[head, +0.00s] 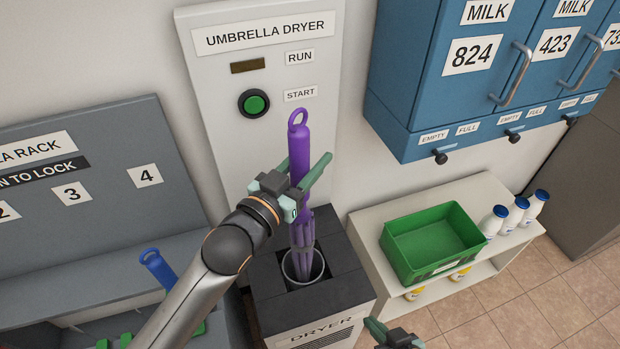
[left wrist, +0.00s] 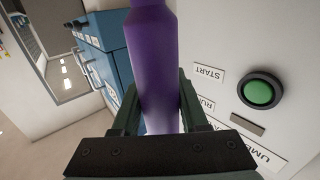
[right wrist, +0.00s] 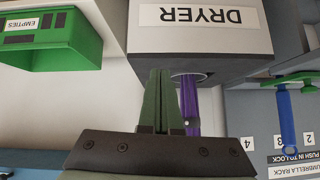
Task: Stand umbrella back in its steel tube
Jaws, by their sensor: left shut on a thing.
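The purple umbrella (head: 301,140), furled with a ring at its top, stands nearly upright at the dryer. My left gripper (head: 306,174) is shut on its upper shaft below the ring; the left wrist view shows the purple shaft (left wrist: 154,60) between the fingers. The umbrella's lower end goes into the round grey tube (head: 303,279) in the dryer's dark top; its tip is hidden. My right gripper (head: 385,332) is low in front of the dryer. Its fingers lie together in the right wrist view (right wrist: 162,85), with nothing visible between them.
The dryer panel (head: 264,65) with a green button stands behind. At left is a grey umbrella rack (head: 100,200) with a blue umbrella (head: 158,267). At right, a green crate (head: 432,243) and milk bottles (head: 515,214) stand on a shelf beneath blue milk lockers (head: 470,80).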

